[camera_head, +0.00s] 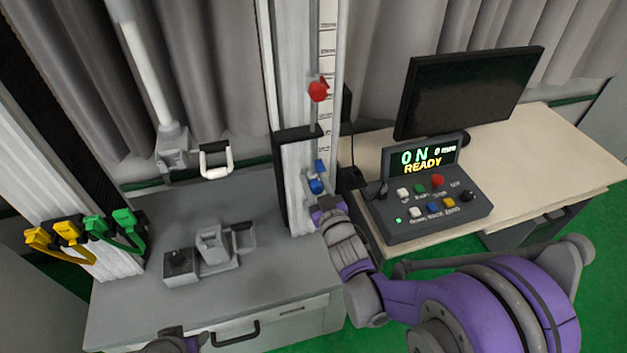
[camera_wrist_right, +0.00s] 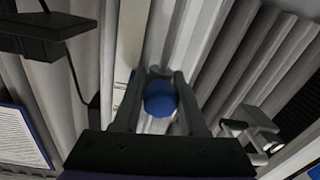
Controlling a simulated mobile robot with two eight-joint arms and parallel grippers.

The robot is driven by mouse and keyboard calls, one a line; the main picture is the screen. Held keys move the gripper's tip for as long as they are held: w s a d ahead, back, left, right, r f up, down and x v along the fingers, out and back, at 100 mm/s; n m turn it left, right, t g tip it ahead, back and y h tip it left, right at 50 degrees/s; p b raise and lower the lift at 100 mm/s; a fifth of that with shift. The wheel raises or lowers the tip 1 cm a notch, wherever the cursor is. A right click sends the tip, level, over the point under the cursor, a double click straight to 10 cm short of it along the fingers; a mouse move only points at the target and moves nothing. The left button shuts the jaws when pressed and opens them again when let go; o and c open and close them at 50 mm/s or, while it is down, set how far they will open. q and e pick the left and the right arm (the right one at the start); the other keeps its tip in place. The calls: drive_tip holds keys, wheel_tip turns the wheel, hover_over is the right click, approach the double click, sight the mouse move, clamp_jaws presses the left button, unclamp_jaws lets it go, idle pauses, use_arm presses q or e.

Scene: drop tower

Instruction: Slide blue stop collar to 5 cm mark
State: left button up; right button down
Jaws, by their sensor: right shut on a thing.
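The blue stop collar (camera_head: 317,186) is low on the upright white column (camera_head: 297,200), beside a scale strip (camera_head: 327,45) with dark marks. My right gripper (camera_head: 323,201) reaches up to it from below. In the right wrist view the two fingers (camera_wrist_right: 160,82) are shut on the collar's round blue knob (camera_wrist_right: 160,100), one on each side. The scale marks near the collar are too small to read. Only a part of my left arm's end (camera_head: 175,342) shows at the bottom edge; its jaws cannot be made out.
A red collar (camera_head: 318,91) sits higher on the same column. A control box (camera_head: 425,205) reading "ON" and "READY" and a dark monitor (camera_head: 465,90) stand on the table (camera_head: 560,150) at right. A grey bench (camera_head: 205,295) holds small fixtures. Yellow and green clips (camera_head: 95,226) hang at left.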

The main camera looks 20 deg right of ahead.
sight(315, 181)
wheel_tip(315, 181, up, 7)
drive_tip(key=p, duration=0.3)
drive_tip(key=shift+r, duration=0.1)
use_arm(q)
drive_tip(key=r, duration=0.2)
drive_tip(key=w+r, duration=0.1)
drive_tip(key=r, duration=0.1)
drive_tip(key=shift+w+r, duration=0.1)
drive_tip(key=shift+w, duration=0.1)
use_arm(e)
drive_tip(key=shift+c, duration=2.4)
unclamp_jaws()
drive_tip(key=shift+s, duration=0.55)
use_arm(q)
drive_tip(key=shift+s+f+b, duration=0.25)
drive_tip(key=shift+f+b, duration=0.15)
drive_tip(key=shift+f, duration=0.25)
use_arm(e)
drive_tip(key=s, duration=0.9)
drive_tip(key=shift+s+d, duration=0.35)
drive_tip(key=shift+d, duration=0.1)
